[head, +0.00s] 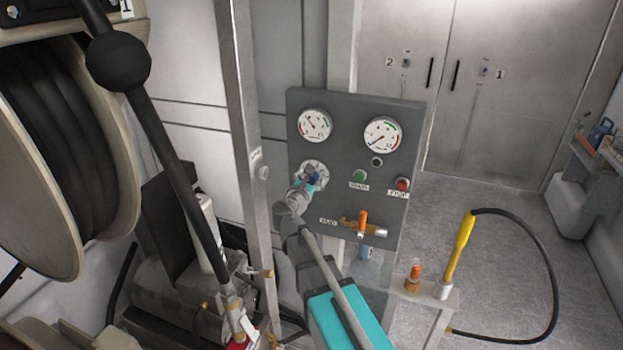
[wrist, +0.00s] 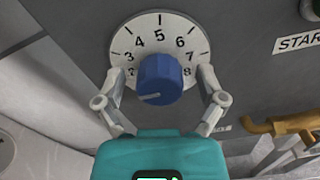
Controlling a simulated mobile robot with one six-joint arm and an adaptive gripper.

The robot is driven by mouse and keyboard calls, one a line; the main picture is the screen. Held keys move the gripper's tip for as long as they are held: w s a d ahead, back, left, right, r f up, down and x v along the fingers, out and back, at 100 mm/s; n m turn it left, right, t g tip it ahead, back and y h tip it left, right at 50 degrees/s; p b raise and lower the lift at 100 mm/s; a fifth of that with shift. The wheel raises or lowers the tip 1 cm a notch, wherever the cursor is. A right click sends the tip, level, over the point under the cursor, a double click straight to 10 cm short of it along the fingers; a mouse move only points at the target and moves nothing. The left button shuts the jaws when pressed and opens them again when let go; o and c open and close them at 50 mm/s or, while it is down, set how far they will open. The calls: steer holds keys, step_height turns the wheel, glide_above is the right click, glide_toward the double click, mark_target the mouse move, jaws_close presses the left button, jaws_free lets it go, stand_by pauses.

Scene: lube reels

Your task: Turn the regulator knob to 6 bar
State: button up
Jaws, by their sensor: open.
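The blue regulator knob (wrist: 159,78) sits on a round white dial (wrist: 159,24) numbered 2 to 8, on a grey panel. Its white pointer line points left and slightly down, toward the low end near the 2. My gripper (wrist: 162,72) is open, with one finger on each side of the knob; small gaps seem to show, but contact is unclear.
The panel (head: 340,150) carries a left gauge (head: 315,125), a right gauge (head: 382,134), a green START button (head: 359,176), a red button (head: 402,184) and an orange-handled valve (head: 363,222). A metal post (head: 250,130) stands left of the panel. Open floor lies to the right.

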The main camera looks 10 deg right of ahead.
steer(key=c, duration=1.1)
steer(key=shift+c, duration=0.2)
